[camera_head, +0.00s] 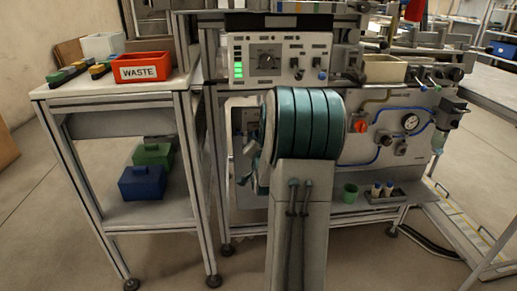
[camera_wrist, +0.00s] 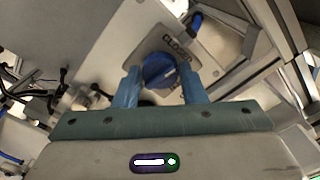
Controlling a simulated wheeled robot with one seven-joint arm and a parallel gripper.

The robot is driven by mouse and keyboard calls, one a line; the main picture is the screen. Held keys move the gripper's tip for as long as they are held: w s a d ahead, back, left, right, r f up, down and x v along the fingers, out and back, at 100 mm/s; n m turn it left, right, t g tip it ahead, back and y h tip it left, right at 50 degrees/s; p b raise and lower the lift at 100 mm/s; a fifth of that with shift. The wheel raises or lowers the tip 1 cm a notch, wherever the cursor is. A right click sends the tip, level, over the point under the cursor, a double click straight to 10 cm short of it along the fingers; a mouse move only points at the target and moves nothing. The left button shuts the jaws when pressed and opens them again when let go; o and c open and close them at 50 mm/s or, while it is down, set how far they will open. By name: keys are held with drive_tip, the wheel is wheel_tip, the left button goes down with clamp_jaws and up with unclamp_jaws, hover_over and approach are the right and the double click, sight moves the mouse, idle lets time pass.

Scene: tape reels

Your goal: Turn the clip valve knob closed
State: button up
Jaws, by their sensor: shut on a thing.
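In the head view my own arm hides the knob and most of the gripper.
The machine front carries a control panel (camera_head: 278,62) with green lights, a red knob (camera_head: 361,126) and a pressure gauge (camera_head: 410,122). A side table with a red waste bin (camera_head: 156,68) stands left. A green cup (camera_head: 350,192) stands low right. Framing runs close beside the plate.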

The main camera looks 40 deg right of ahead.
drive_tip(key=shift+f+n+b, duration=0.1)
drive_tip(key=shift+n+b, duration=0.5)
drive_tip(key=shift+n, duration=0.2)
drive_tip(key=o, duration=1)
drive_tip(key=b+v, duration=0.3)
drive_tip(key=v, duration=1)
drive_tip(key=shift+s+a, duration=0.25)
drive_tip(key=shift+s, duration=0.05)
